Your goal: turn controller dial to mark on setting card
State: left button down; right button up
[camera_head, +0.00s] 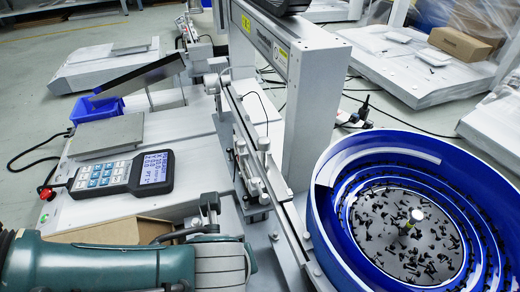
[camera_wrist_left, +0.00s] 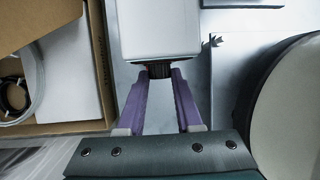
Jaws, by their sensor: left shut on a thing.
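In the left wrist view a pale box, which looks like the controller (camera_wrist_left: 160,28), has a dark ribbed dial (camera_wrist_left: 160,71) on the side facing me. My left gripper (camera_wrist_left: 160,78) is shut on this dial, with one purple finger at each side of it. The dial's mark is hidden or too small to see. In the head view my left arm comes in along the bottom left and hides most of the spot where it grips. I cannot pick out the setting card for certain in either view. My right gripper is not in view.
A handheld keypad unit (camera_head: 122,172) with a lit screen lies on the bench. An open cardboard box (camera_head: 120,231) is close to my left arm; it also shows in the wrist view (camera_wrist_left: 100,70). A blue bowl feeder (camera_head: 335,210) with dark screws stands right of the metal gantry (camera_head: 312,110).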

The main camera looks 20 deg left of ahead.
pick_arm(q)
jog(key=g+y+b, duration=0.1)
jog(key=y+b, duration=0.1)
jog(key=shift+w+d+m+g+y, duration=0.1)
jog(key=shift+d+m+g+y, duration=0.2)
jog(key=shift+g, duration=0.1)
jog(key=c, duration=0.6)
grip_release()
jog(key=shift+a, duration=0.1)
jog(key=p+v, duration=0.8)
jog(key=v, duration=0.2)
